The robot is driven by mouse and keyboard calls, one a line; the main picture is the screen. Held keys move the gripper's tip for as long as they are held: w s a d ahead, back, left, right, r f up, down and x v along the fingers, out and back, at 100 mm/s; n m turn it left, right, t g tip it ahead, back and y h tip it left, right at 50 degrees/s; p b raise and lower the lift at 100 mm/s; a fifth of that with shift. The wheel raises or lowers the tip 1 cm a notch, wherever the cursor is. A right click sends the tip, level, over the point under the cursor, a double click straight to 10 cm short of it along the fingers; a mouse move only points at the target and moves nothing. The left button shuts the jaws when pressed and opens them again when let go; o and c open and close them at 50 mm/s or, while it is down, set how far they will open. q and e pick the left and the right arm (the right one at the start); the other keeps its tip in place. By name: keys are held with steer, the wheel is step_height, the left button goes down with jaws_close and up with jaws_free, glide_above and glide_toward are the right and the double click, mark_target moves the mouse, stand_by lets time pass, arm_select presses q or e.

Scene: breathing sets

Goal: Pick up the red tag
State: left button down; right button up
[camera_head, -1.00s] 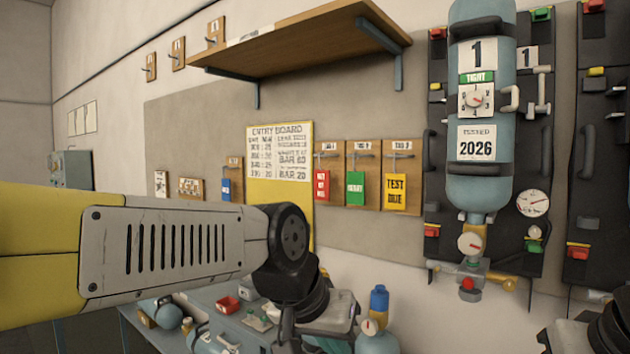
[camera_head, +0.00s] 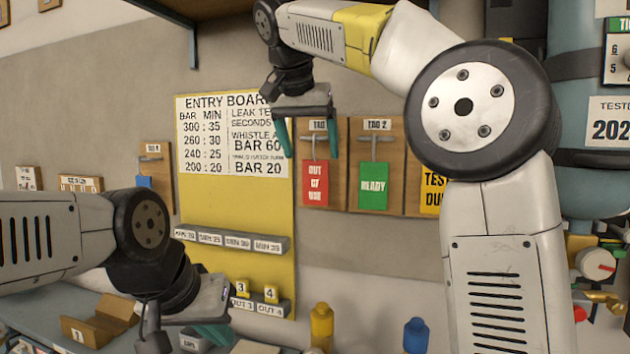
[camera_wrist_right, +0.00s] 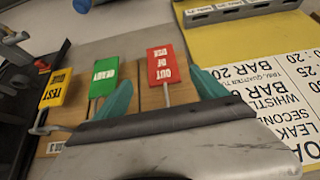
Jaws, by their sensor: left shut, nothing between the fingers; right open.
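The red tag (camera_head: 315,183), marked "OUT OF USE", hangs from a hook on a wooden board beside the entry board. My right gripper (camera_head: 308,148) is open and empty just above it, its teal fingers spread to either side of the tag's hook line. In the right wrist view the red tag (camera_wrist_right: 167,64) appears between the fingers of my right gripper (camera_wrist_right: 160,78), with no visible contact. How far the fingers are from the board is hard to judge. My left gripper (camera_head: 213,336) is shut and empty at the lower left, well away from the tag.
A green "READY" tag (camera_head: 373,186) hangs close to the right, then a yellow tag (camera_head: 434,192). The yellow entry board (camera_head: 235,215) is just left, with small ledges below. A shelf (camera_head: 175,12) overhangs at upper left. Bottles (camera_head: 321,328) stand below the tags.

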mark_target(315, 175)
steer(key=x, duration=0.7)
steer(key=shift+w+a, duration=0.15)
steer(key=shift+w, duration=0.35)
jaws_close()
